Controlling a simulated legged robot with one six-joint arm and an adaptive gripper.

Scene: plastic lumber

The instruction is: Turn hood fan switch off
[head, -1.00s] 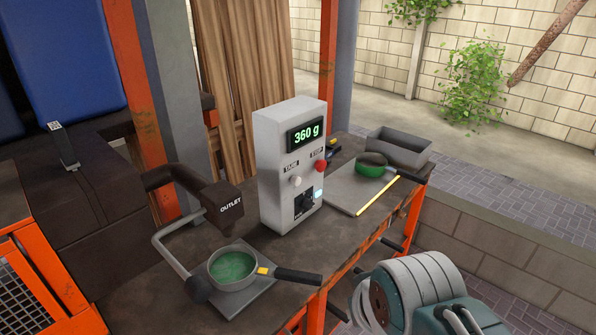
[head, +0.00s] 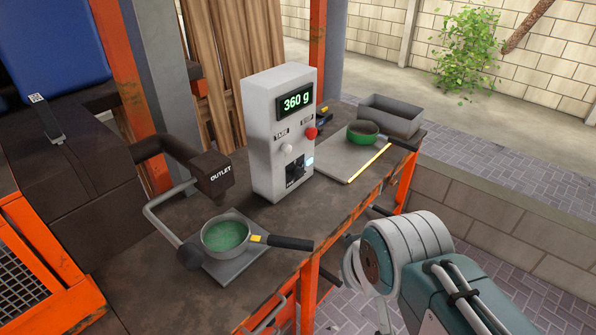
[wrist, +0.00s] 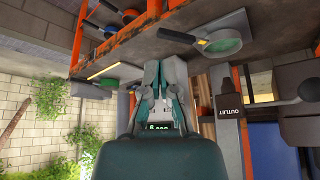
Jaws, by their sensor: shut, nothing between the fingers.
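A grey control box (head: 281,130) stands on the bench in the head view. Its green display (head: 295,101) reads 360 g. Below are a white button (head: 287,147), a red button (head: 311,133) and a black rotary switch (head: 294,168) at the bottom; the switch's label is too small to read. No switch is legibly marked as the hood fan's. My gripper (wrist: 164,68) is shut and empty in the wrist view. It hides most of the box there, with part of the display showing between the fingers. In the head view my arm is at lower right, and the fingers do not show.
Another green pan (head: 363,134) and a grey tray (head: 390,117) are at the bench's right end. An orange post (head: 128,85) stands behind. Paved floor is open at right.

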